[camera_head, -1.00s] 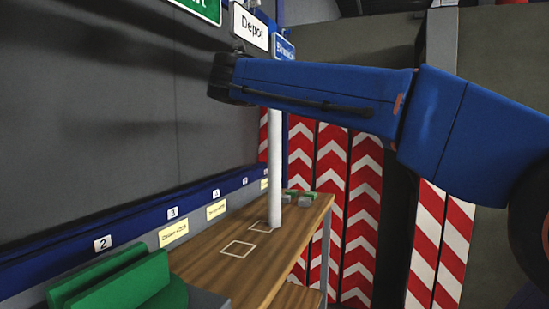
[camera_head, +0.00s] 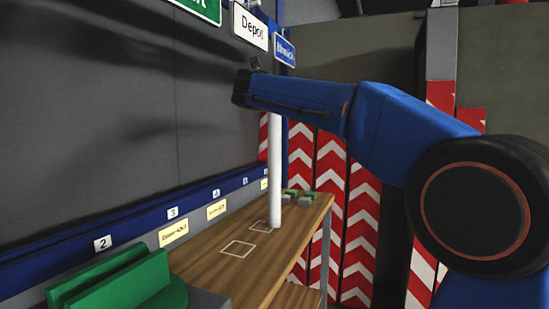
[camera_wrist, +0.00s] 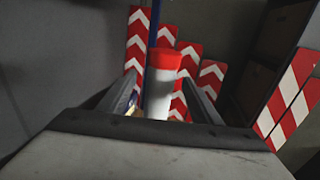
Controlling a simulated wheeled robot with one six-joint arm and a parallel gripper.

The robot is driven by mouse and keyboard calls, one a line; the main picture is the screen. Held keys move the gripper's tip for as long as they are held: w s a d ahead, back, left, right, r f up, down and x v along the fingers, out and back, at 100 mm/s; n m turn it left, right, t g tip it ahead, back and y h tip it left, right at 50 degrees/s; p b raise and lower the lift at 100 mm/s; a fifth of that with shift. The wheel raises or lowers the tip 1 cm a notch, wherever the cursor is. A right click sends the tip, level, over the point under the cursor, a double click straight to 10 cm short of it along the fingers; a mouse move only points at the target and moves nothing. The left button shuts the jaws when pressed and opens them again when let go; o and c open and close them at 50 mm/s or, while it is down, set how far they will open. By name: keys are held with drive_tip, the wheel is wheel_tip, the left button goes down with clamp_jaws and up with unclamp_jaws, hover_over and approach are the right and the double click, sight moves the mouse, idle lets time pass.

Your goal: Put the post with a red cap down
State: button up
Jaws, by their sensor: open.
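The white post (camera_head: 275,170) stands upright on the wooden bench (camera_head: 215,258), its foot at the right side of a small outlined square (camera_head: 262,226). Its top is hidden behind my arm in the head view. The wrist view shows the red cap (camera_wrist: 163,59) on top of the white post (camera_wrist: 158,96). My gripper (camera_wrist: 160,84) is open, with one finger on each side of the post in that picture. I cannot tell whether either finger touches it. The fingers are not clear in the head view.
Another outlined square (camera_head: 238,249) is bare on the bench. Green holders (camera_head: 115,282) stand at the near left, and small green and grey pieces (camera_head: 302,197) lie at the far end. A blue rail (camera_head: 130,232) runs along the wall. Red-and-white chevron boards (camera_head: 331,190) stand behind.

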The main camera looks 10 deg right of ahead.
drive_tip(key=x, duration=0.3)
drive_tip(key=shift+w+d+f, duration=0.15)
drive_tip(key=shift+w+f, duration=0.05)
drive_tip(key=shift+c, duration=0.4)
clamp_jaws()
drive_tip(key=shift+r, duration=0.1)
